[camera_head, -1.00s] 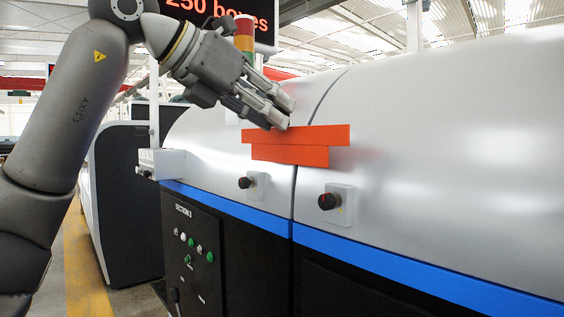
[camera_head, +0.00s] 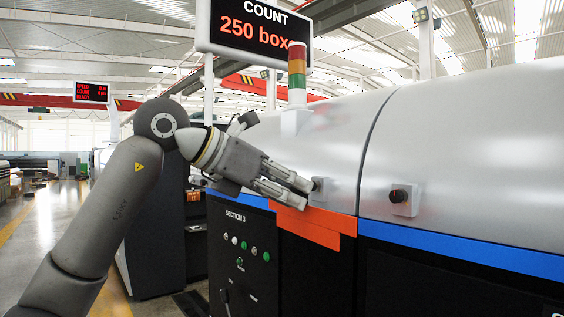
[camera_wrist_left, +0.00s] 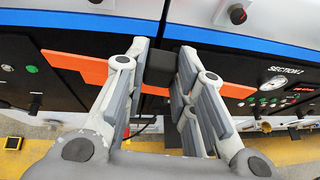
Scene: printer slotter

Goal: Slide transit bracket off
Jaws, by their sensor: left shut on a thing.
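The orange transit bracket (camera_head: 312,228) is a flat, stepped bar. In the head view it shows in front of the machine's blue stripe and dark lower panel. In the left wrist view the bracket (camera_wrist_left: 78,66) shows on both sides of my left gripper (camera_wrist_left: 165,62), with a dark block (camera_wrist_left: 187,68) close to the fingertips. The fingers hide the bracket's middle. Whether the bracket touches the machine is hard to tell. My right gripper is not in view.
The silver machine covers (camera_head: 470,150) meet at a vertical seam. A dark knob (camera_head: 403,196) sticks out on the right cover, and another knob (camera_head: 319,186) is just beyond my fingertips. A signal tower (camera_head: 297,75) stands on top. Open floor (camera_head: 40,230) lies at the left.

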